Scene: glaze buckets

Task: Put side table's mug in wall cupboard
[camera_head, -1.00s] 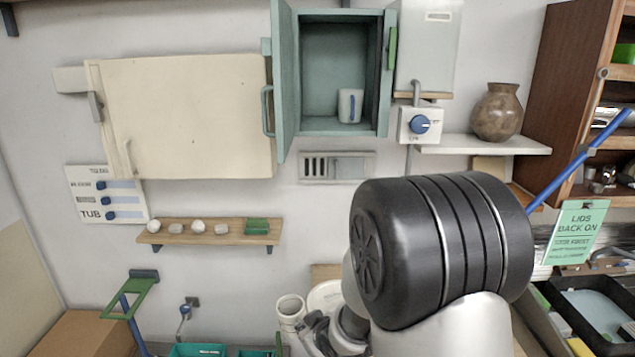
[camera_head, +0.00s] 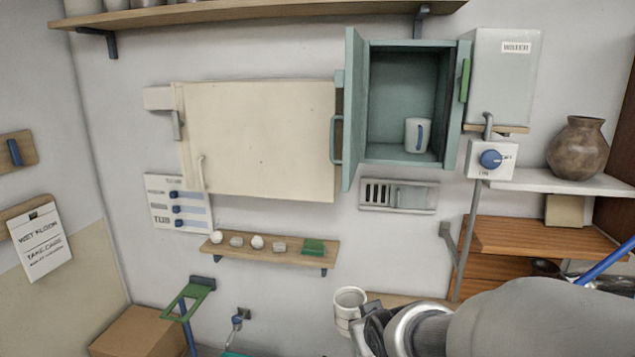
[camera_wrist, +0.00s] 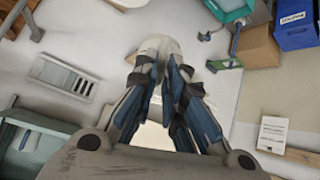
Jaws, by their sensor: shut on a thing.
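A white mug (camera_head: 349,301) is held at the tip of my gripper (camera_head: 366,322), below the wall cupboard and somewhat left of it in the head view. Its open top shows. In the wrist view my gripper (camera_wrist: 160,75) has its fingers closed around the pale mug (camera_wrist: 160,46), mostly hidden by them. The teal wall cupboard (camera_head: 353,110) stands open, its door swung out on the left. Another white mug (camera_head: 417,134) with a blue handle stands upright inside, toward the right. The cupboard floor left of it is bare. The side table is not clearly identifiable.
A closed cream cupboard (camera_head: 260,140) is left of the open door. A vent (camera_head: 399,195) is below the teal cupboard. A water box (camera_head: 503,75) and a blue-knobbed switch (camera_head: 492,159) are to its right. A small shelf (camera_head: 285,248) with several lumps juts out lower left.

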